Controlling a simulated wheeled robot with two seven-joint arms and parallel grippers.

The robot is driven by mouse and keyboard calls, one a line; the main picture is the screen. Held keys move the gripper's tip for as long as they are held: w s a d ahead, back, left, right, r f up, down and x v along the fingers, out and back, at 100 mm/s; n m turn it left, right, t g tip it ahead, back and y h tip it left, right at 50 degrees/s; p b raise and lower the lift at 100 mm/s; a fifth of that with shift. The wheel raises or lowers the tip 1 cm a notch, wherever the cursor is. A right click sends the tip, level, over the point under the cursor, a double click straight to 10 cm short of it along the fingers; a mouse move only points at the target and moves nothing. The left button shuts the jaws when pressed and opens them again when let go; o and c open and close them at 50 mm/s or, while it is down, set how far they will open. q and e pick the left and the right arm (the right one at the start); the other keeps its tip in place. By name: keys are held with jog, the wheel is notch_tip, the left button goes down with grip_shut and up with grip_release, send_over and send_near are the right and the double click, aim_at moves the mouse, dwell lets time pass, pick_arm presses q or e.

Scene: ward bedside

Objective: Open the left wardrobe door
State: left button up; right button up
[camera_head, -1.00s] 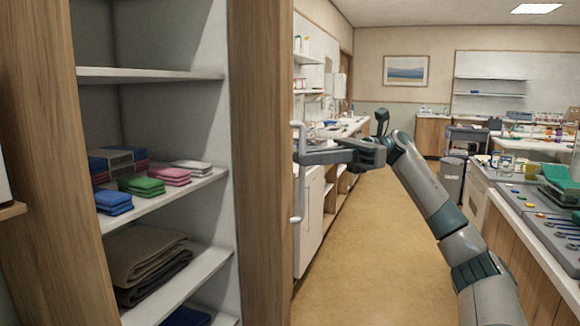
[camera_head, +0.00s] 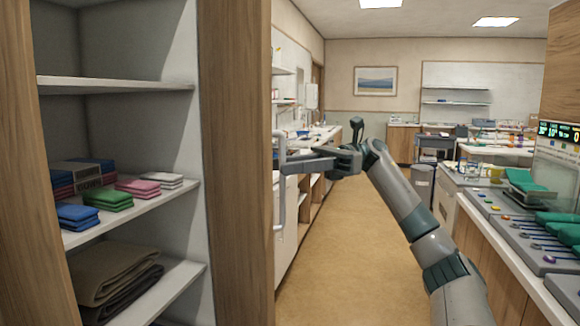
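The open wardrobe shows at the left, with white shelves (camera_head: 115,86) inside. A tall wooden panel (camera_head: 236,160), which looks like a wardrobe door standing out from the front, bounds the opening on the right. A pale vertical bar handle (camera_head: 279,205) shows along its right edge. My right gripper (camera_head: 284,164) is at the upper part of this handle, its fingers pointing left and appearing closed around the bar. The exact finger contact is small and partly hidden. The panel's outer face is mostly turned from view. My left gripper is not in view.
Folded cloths (camera_head: 108,196) and brown blankets (camera_head: 115,270) lie on the shelves. A clear floor aisle (camera_head: 340,250) runs ahead. A counter (camera_head: 500,240) with trays and tools stands on the right. More counters line the left wall beyond the panel.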

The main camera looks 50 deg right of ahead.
jog(key=shift+s+d, duration=0.1)
pick_arm(q)
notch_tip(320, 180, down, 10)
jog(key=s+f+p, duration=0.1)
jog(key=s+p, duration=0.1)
jog(key=p, duration=0.4)
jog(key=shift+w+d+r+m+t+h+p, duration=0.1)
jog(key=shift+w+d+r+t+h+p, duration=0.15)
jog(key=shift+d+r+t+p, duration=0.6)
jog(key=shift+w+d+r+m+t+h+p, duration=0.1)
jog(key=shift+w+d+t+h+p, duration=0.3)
jog(key=shift+p, duration=0.95)
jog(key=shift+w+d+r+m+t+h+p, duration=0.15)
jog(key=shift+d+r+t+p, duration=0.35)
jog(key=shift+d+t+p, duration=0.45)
pick_arm(e)
jog(key=v, duration=1.7)
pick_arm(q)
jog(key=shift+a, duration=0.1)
pick_arm(e)
jog(key=shift+d, duration=0.2)
